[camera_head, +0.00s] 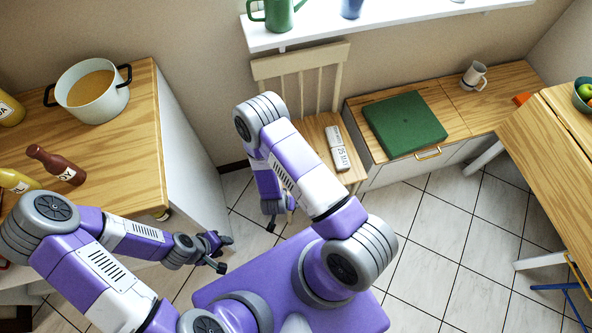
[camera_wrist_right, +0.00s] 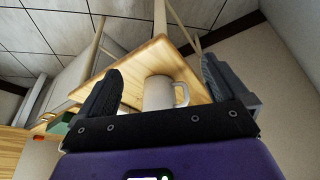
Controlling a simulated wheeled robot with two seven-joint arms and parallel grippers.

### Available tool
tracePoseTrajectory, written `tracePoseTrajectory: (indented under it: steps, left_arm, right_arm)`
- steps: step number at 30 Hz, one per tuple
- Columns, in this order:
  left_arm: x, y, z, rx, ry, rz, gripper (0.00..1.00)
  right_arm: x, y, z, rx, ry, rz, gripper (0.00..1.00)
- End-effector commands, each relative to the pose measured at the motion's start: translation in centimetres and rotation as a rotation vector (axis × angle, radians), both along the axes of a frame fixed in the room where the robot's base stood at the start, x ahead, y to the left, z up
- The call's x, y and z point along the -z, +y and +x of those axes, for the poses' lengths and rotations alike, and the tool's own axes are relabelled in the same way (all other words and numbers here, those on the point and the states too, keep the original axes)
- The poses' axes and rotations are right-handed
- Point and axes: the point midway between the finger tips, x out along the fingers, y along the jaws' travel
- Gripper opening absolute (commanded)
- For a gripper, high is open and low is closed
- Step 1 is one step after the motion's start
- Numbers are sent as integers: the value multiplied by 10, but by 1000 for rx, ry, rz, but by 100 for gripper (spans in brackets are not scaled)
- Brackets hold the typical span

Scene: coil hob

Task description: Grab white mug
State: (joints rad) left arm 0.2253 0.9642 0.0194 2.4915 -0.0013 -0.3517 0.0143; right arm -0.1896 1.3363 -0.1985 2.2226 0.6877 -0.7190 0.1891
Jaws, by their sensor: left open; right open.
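A plain whitish mug (camera_wrist_right: 158,93) stands on a light wooden seat in the right wrist view, its handle to the right. My right gripper (camera_wrist_right: 161,70) is open, with its fingers to the left and right of the mug in the picture; contact cannot be seen. In the head view my right arm hides that spot, and little of the right gripper (camera_head: 280,217) shows beside the chair. Another pale mug (camera_head: 474,76) with greyish markings stands on the low cabinet at right. My left gripper (camera_head: 225,253) is open and empty over the floor beside the left counter.
A green box (camera_head: 405,123) lies on the low cabinet (camera_head: 455,110). A pot (camera_head: 93,92) and bottles (camera_head: 57,165) stand on the left counter.

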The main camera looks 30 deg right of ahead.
Motion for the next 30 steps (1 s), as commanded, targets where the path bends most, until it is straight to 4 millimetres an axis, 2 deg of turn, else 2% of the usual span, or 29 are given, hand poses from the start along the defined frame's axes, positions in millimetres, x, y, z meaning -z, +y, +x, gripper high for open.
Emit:
tracePoseTrajectory:
  steps: [1, 3, 6, 10, 17, 30]
  left_arm:
    - [10, 0, 0, 0, 0, 0, 43]
    - [17, 0, 0, 0, 0, 0, 43]
    - [24, 0, 0, 1, 0, 0, 43]
    - [29, 0, 0, 1, -1, 0, 43]
    - [33, 0, 1, 1, -1, 0, 43]
    - [52, 0, 1, 1, -1, 0, 43]
  right_arm:
    - [15, -11, 10, 38, -70, -108, 100]
    - [19, -28, 24, 103, -184, -245, 100]
    - [14, -44, 41, 169, -343, -396, 100]
    - [2, -54, 54, 218, -496, -514, 100]
    - [-7, -63, 64, 251, -598, -580, 100]
    - [11, -107, 95, 254, -596, -579, 100]
